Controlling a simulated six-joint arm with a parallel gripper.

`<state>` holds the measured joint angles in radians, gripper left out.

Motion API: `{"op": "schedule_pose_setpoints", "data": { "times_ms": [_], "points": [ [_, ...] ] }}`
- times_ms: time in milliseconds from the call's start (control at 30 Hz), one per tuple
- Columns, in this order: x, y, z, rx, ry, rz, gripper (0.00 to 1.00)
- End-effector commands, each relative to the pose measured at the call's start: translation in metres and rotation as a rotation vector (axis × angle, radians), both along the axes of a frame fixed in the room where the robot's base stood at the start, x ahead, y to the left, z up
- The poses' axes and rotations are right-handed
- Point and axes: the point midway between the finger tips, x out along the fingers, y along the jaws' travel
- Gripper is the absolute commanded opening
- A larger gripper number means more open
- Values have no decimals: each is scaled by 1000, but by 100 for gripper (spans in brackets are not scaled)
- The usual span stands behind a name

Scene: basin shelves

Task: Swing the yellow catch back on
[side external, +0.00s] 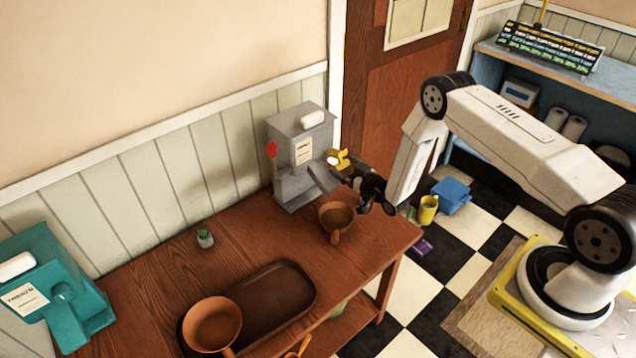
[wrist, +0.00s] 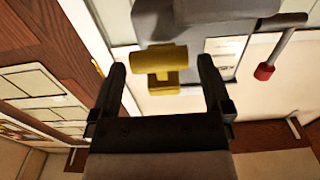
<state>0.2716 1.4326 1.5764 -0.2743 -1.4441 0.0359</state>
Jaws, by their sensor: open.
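The yellow catch (side external: 338,158) is on the right side of the grey dispenser (side external: 297,150), which stands at the back of the wooden table. In the wrist view the yellow catch (wrist: 159,68) lies ahead of my gripper (wrist: 160,75), between its two spread fingers. A gap shows on both sides of it, and neither finger clearly touches it. In the side view my gripper (side external: 352,180) is close to the dispenser's right side, and its fingers are partly hard to make out. A red-tipped lever (wrist: 264,71) shows at the right in the wrist view.
An orange-brown pan (side external: 337,215) sits on the table (side external: 375,240) just below my gripper. A dark tray (side external: 270,300), another pan (side external: 212,325), a small plant (side external: 205,239) and a teal dispenser (side external: 55,285) are further left. The wall is close behind the grey dispenser.

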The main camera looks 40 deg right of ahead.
Motion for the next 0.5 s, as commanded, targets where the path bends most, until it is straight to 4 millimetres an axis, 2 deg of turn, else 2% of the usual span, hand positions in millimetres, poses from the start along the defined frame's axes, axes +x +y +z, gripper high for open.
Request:
{"op": "schedule_pose_setpoints", "data": {
  "times_ms": [200,500],
  "points": [
    [22,0,0,-1,0,0,100],
    [37,0,0,0,1,0,100]
  ]
}}
